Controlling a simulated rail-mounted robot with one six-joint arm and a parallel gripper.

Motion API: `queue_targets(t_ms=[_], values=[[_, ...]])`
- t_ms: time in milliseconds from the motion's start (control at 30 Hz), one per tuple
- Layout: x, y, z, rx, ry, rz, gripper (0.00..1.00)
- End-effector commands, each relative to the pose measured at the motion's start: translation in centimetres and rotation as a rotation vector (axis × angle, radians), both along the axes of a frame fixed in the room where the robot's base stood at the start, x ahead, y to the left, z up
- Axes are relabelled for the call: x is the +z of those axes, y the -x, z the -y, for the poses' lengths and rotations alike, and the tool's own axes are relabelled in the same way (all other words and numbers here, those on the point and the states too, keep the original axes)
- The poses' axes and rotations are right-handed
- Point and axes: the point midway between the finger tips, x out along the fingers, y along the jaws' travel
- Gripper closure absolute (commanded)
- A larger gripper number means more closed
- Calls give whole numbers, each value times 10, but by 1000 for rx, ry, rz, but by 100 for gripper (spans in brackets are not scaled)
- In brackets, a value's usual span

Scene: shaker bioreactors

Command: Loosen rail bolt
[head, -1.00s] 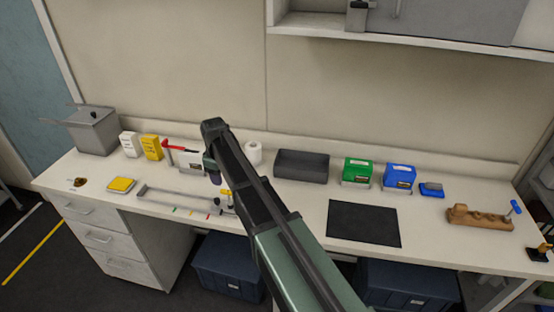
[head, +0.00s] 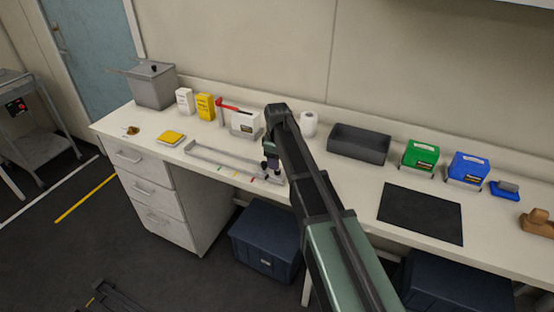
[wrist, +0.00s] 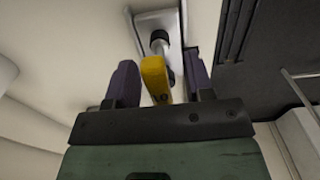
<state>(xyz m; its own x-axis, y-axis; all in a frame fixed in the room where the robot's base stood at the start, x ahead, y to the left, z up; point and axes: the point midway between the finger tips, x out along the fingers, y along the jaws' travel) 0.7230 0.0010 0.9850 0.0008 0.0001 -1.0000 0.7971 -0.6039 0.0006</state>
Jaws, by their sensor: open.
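The grey rail (head: 225,162) lies along the front of the bench. My gripper (head: 272,172) is at its right end, and the arm hides part of this end. In the wrist view my gripper (wrist: 160,82) is open, with one purple finger on each side of a yellow lever-like piece (wrist: 154,78). Gaps show between the piece and both fingers. Just beyond it is a dark round bolt-like part (wrist: 159,42) on a pale plate (wrist: 150,22). I cannot tell whether the yellow piece is joined to the bolt.
Small coloured marks (head: 236,173) lie in front of the rail. Behind it stand a white box (head: 245,124) and a red-handled tool (head: 228,103). A yellow pad (head: 172,137) lies to the left. A dark tray (head: 358,143) and black mat (head: 420,213) are to the right.

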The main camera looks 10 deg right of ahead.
Motion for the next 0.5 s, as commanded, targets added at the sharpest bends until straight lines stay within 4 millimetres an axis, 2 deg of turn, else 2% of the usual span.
queue_targets(t_ms=[233,500], values=[[0,0,0,0,0,0,54],[0,0,0,0,0,0,95]])
